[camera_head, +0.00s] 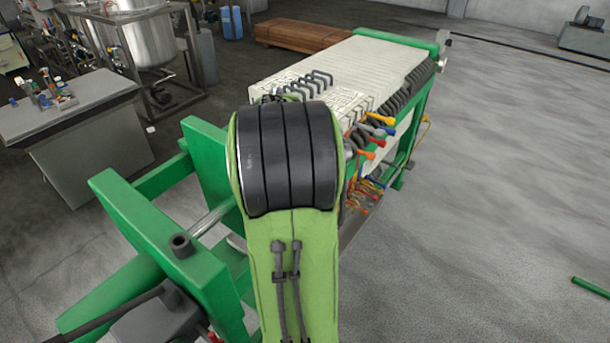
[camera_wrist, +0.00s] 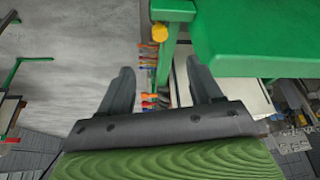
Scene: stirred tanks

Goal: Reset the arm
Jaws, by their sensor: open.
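My gripper (camera_wrist: 158,88) shows in the wrist view with its two dark fingers spread wide apart and nothing between them. Beyond the fingers are the grey floor and part of a green-framed machine. In the head view my light green arm with a dark banded joint fills the middle. It stands in front of the green frame (camera_head: 130,215) of a filter press, and my gripper is hidden there. The white plate stack (camera_head: 370,62) of the press runs back to the right behind my arm. In the wrist view a large green beam (camera_wrist: 255,40) lies close beyond the right finger.
Colored valve handles (camera_head: 372,142) line the right side of the press. A grey bench (camera_head: 70,120) with small items stands at left, with a steel tank (camera_head: 148,38) behind it. A wooden pallet (camera_head: 300,36) lies at the back. The floor at right is mostly clear.

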